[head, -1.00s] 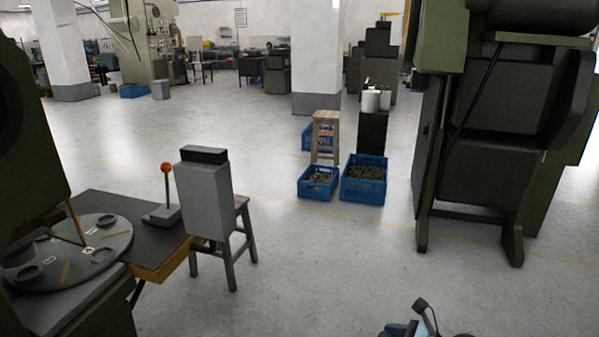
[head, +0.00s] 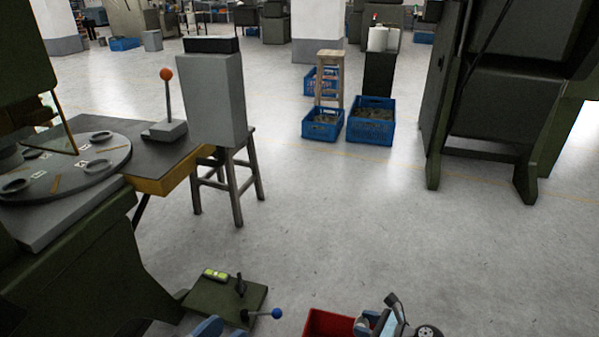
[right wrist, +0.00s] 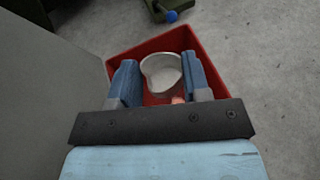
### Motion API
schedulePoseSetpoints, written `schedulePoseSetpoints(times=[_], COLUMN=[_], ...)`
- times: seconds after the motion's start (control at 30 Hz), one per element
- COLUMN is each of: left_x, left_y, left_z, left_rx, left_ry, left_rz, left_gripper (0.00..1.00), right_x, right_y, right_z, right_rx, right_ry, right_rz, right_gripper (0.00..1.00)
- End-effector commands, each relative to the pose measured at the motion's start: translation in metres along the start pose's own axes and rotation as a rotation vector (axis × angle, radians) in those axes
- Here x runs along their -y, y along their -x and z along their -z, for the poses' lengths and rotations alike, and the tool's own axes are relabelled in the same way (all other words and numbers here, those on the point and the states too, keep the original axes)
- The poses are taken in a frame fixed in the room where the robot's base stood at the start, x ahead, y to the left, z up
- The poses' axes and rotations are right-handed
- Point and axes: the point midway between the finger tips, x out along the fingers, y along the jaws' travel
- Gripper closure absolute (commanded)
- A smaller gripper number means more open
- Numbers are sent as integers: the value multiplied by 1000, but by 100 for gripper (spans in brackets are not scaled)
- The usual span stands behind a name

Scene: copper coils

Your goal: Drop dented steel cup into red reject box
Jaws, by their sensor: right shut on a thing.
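The steel cup (right wrist: 162,74) is between the two blue fingers of my right gripper (right wrist: 160,82) in the right wrist view. Its rim looks uneven, and the gripper is shut on it. The red box (right wrist: 190,38) lies below and around the cup in that view; the cup's height above it is hard to judge. In the head view, the red box (head: 326,322) is at the bottom edge, partly cut off. My right gripper (head: 368,324) is over its right side. A blue part (head: 210,328) at the bottom edge appears to be my left gripper; its jaws are not clear.
A green plate (head: 222,300) with a blue-knobbed lever (head: 277,313) is left of the red box. A grey box (head: 215,98), a stool (head: 235,185) and a round-table machine (head: 65,165) stand at left. Blue crates (head: 370,122) stand farther back; the middle floor is clear.

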Motion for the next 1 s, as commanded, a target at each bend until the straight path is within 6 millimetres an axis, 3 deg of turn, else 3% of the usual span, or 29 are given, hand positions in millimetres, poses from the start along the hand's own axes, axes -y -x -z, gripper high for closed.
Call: schedulePoseSetpoints(times=[0.17,0.4,0.9,0.93,1.0], left_x=[11,25,30,30,30], left_y=[-6,-13,-14,-14,-14], left_z=[-12,-4,6,6,6], left_rx=[-22,-127,-180,-179,-179], left_ry=[-90,-279,-369,-369,-369], left_rz=[-2,5,10,10,9], left_gripper=[57,57,57,57,57], right_x=[0,0,0,0,0], right_y=[-9,-19,-21,-21,-21], right_z=[24,46,52,52,52], right_rx=[-1,0,0,0,0], right_ry=[1,0,0,0,0], right_rz=[-1,-1,0,0,0], right_gripper=[79,79,79,52,36])
